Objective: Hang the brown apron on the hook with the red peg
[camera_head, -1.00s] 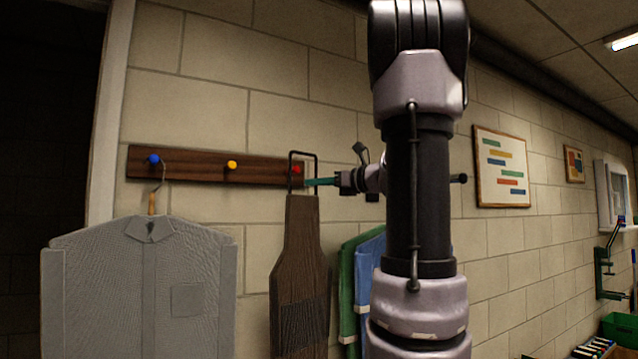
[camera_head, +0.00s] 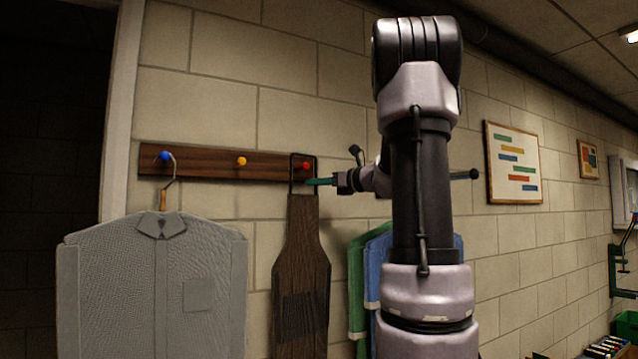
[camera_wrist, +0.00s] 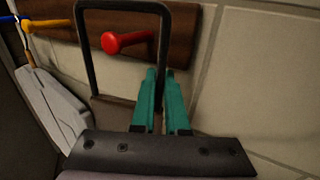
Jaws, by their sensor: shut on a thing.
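The brown apron (camera_head: 303,260) hangs upright from its dark rectangular neck loop (camera_head: 292,168) in front of the wall. My gripper (camera_head: 318,182) has green fingers and is shut on the right side of the loop. In the wrist view the fingers (camera_wrist: 160,95) pinch the loop's side bar (camera_wrist: 163,50). The red peg (camera_head: 305,166) is at the right end of the wooden rack. In the wrist view the red peg (camera_wrist: 125,41) shows inside the loop's outline, below its top bar. I cannot tell whether the loop rests on the peg.
A grey shirt (camera_head: 150,285) hangs from the blue peg (camera_head: 164,156) at left. The yellow peg (camera_head: 241,161) is bare. Green (camera_head: 356,290) and blue (camera_head: 378,265) garments hang to the right of the apron. Open wall lies above the rack (camera_head: 205,163).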

